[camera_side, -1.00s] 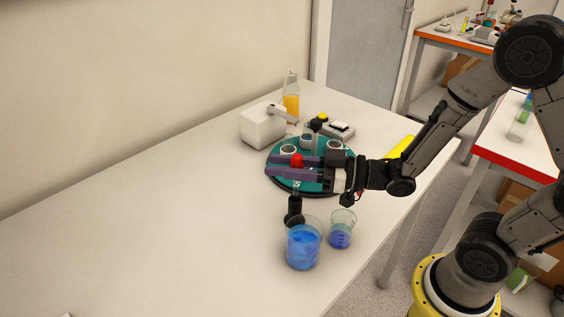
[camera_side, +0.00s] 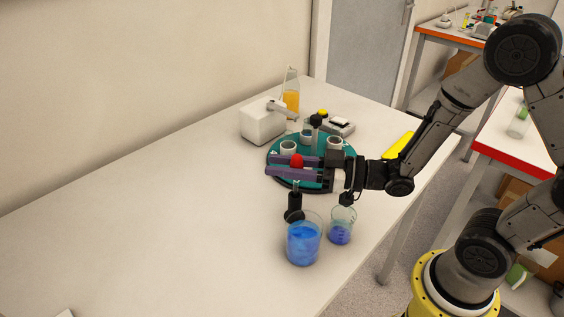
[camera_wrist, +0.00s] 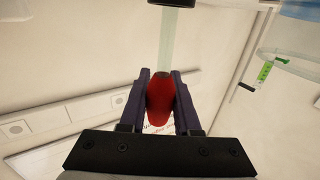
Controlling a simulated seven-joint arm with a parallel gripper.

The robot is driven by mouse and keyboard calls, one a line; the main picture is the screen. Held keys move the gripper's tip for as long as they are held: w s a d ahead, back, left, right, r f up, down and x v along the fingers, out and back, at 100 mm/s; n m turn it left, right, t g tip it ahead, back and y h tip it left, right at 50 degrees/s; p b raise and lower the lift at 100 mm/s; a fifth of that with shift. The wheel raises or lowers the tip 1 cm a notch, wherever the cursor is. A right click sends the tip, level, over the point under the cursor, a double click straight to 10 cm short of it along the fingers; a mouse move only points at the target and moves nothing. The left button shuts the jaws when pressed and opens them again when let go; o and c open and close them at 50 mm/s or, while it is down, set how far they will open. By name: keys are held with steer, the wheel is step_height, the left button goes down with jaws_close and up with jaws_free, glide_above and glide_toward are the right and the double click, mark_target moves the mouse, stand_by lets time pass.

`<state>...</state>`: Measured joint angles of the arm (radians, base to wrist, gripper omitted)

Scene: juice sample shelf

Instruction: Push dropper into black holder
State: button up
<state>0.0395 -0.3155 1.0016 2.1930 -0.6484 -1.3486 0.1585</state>
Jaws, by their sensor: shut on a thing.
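The dropper has a red bulb (camera_side: 296,160) and a pale clear stem (camera_side: 295,186). My gripper (camera_side: 283,166) is shut on the bulb, with a purple finger on each side, also seen in the wrist view (camera_wrist: 160,95). The dropper hangs about upright over the black holder (camera_side: 294,206), which stands on the table. In the wrist view the stem (camera_wrist: 179,45) runs up to the dark holder (camera_wrist: 177,2) at the top edge. The stem's tip is not visible, and I cannot tell how far it is inside the holder.
A beaker of blue liquid (camera_side: 304,242) stands close in front of the holder, and a smaller beaker (camera_side: 340,232) to its right. A round teal tray (camera_side: 275,172) with white cups lies behind my gripper.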

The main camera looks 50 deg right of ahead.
steer(key=shift+f, duration=1.2)
steer(key=o, duration=0.9)
